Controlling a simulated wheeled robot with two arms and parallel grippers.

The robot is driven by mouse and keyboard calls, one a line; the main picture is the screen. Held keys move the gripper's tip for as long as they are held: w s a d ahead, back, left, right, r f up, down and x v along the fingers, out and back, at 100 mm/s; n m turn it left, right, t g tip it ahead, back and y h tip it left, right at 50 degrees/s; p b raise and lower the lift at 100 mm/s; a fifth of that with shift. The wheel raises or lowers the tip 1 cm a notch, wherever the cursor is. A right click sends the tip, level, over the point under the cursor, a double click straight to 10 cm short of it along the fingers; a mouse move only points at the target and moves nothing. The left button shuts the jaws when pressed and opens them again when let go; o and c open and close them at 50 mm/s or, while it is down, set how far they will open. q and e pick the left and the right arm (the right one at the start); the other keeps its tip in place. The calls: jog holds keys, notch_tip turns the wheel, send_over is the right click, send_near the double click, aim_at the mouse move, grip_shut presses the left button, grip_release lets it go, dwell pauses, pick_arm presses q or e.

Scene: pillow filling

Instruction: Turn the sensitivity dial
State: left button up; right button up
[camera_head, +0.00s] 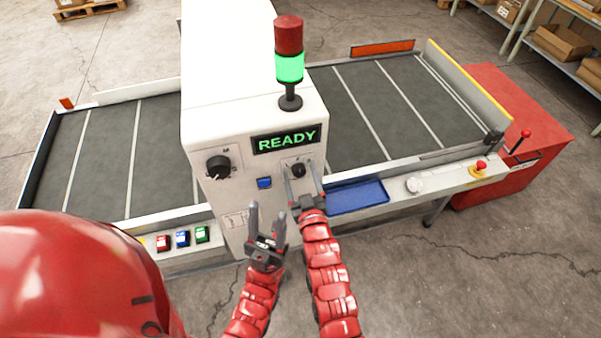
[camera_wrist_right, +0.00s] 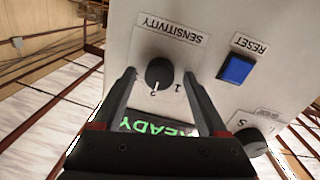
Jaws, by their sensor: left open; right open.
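The sensitivity dial (camera_head: 298,170) is a round black knob on the white machine's front panel, below the green READY display (camera_head: 286,139). In the right wrist view the dial (camera_wrist_right: 159,74) sits under an upside-down SENSITIVITY label, its white pointer mark near a "2". My right gripper (camera_head: 303,180) is open at the panel, with its fingers (camera_wrist_right: 163,88) on either side of the dial and gaps showing between. My left gripper (camera_head: 267,220) is open and empty, lower and to the left, in front of the machine.
A blue RESET button (camera_wrist_right: 237,69) is beside the dial, and a larger black knob (camera_head: 218,167) is at the panel's left. A blue tray (camera_head: 357,197) lies right of my right gripper. Red, blue and green buttons (camera_head: 182,239) line the left ledge. A conveyor belt (camera_head: 345,120) runs behind.

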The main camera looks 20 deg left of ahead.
grip_shut()
jog(key=shift+f+n+b, duration=0.15)
jog(key=shift+n+b, duration=0.25)
jog(key=shift+b, duration=0.35)
jog(key=n+b, duration=0.6)
jog(key=shift+a+f, duration=0.1)
jog(key=n+b, duration=0.2)
jog(key=n, duration=0.1)
jog(key=shift+y, duration=0.3)
jog(key=shift+n+b, duration=0.7)
jog(key=shift+n, duration=0.7)
